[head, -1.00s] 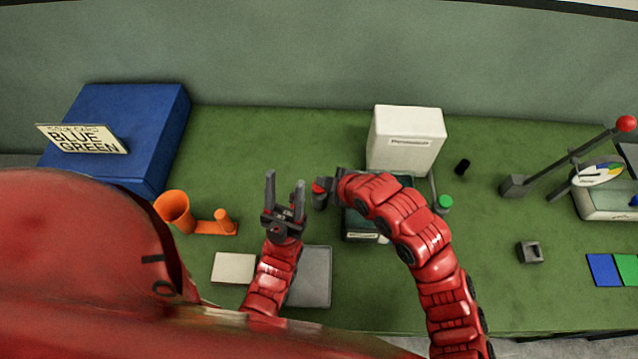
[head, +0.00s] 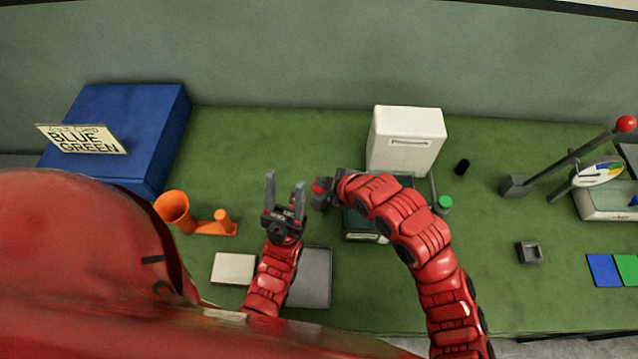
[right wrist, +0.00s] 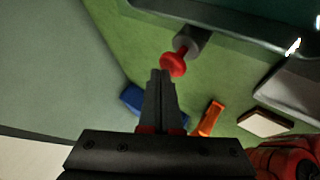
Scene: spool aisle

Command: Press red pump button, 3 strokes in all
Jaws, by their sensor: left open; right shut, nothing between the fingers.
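The red pump button (head: 318,188) is at the left side of the dark green pump unit (head: 362,222), in front of the white box. The right wrist view shows the round red button (right wrist: 173,63) on a grey stem (right wrist: 190,41). My right gripper (right wrist: 160,73) is shut and empty, its tips right beside the button; I cannot tell whether they touch it. In the head view its fingers are largely hidden behind my right arm. My left gripper (head: 285,190) is open and empty, fingers pointing up, left of the button.
A white box (head: 407,140) stands behind the pump. A green-capped item (head: 443,204) is to its right. An orange funnel stand (head: 212,227), a white pad (head: 234,268) and a grey tray (head: 314,278) lie left and front. A red-knobbed lever (head: 570,158) stands right.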

